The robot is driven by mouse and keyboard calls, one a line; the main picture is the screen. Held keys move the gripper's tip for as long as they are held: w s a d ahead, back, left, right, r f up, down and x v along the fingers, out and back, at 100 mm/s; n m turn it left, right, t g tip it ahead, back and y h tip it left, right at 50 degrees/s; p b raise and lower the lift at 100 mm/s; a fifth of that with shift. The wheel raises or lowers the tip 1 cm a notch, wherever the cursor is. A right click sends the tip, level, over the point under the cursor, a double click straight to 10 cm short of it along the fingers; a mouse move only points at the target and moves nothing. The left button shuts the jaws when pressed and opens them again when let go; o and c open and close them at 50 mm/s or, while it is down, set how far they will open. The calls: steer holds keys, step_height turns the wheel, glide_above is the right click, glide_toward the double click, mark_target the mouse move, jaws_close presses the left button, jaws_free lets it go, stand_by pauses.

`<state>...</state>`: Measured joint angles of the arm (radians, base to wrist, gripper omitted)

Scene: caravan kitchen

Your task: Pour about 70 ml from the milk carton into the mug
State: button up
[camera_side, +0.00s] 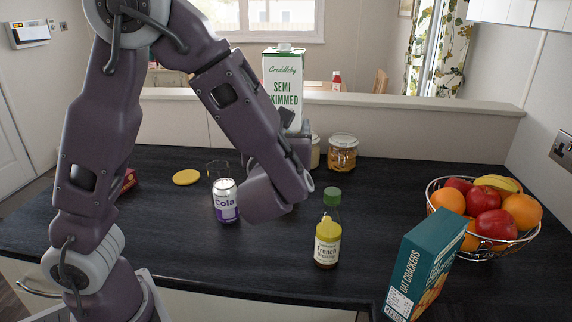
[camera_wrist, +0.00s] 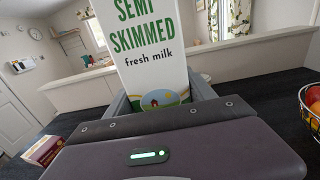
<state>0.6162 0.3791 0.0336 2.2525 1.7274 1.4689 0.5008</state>
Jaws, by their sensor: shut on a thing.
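The milk carton (camera_side: 283,85) is white with green lettering and a cap on top. It stands upright in my gripper (camera_side: 302,140), and its lower part is hidden behind the gripper and arm in the side view. In the wrist view the carton (camera_wrist: 145,40) fills the space between the two grey fingers (camera_wrist: 160,98), which are shut on it. No mug shows clearly in either view.
A cola can (camera_side: 225,203) and a dressing bottle (camera_side: 328,235) stand in front. An oat crackers box (camera_side: 428,265) and a wire fruit bowl (camera_side: 483,250) are at right. Jars (camera_side: 342,155) stand by the back ledge. A yellow disc (camera_side: 186,177) lies at left.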

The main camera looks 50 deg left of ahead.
steer(key=shift+r, duration=0.85)
steer(key=w+a, duration=0.6)
steer(key=w, duration=0.4)
step_height(320, 180, down, 13)
steer(key=shift+r, duration=0.15)
steer(key=shift+d, duration=0.15)
